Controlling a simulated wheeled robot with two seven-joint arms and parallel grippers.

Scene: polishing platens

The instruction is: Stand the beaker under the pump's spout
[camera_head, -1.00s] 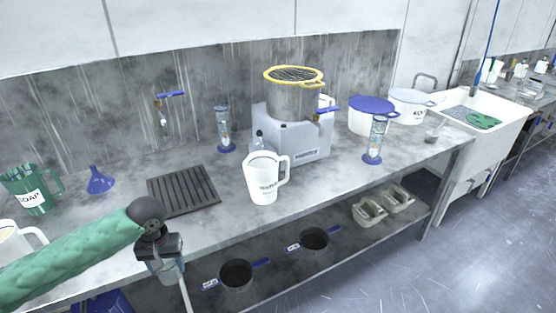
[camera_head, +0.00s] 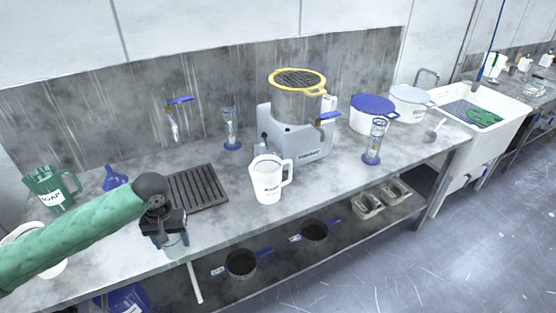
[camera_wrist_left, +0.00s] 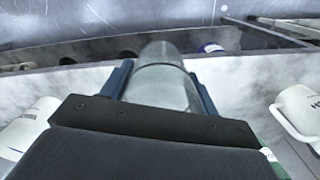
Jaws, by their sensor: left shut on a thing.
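My left gripper (camera_head: 172,240) is shut on a clear glass beaker (camera_head: 176,248), held near the bench's front edge. In the left wrist view the beaker (camera_wrist_left: 163,85) sits upright-looking between the two blue fingers; its base is hidden. A blue-handled tap (camera_head: 174,120) hangs on the back wall behind a dark slotted grate (camera_head: 198,188). A grey machine (camera_head: 300,142) carries a steel pot with a yellow-rimmed sieve and a blue-handled valve (camera_head: 327,117). I cannot tell which of these outlets is the pump's spout. The beaker is apart from both. My right gripper is not in view.
A white jug (camera_head: 267,182) stands in front of the machine. A green soap jug (camera_head: 50,188) and blue funnel (camera_head: 115,178) are at left. Cylinders with blue bases stand at the back (camera_head: 231,130) and right (camera_head: 374,143). The bench front (camera_head: 225,228) is fairly clear.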

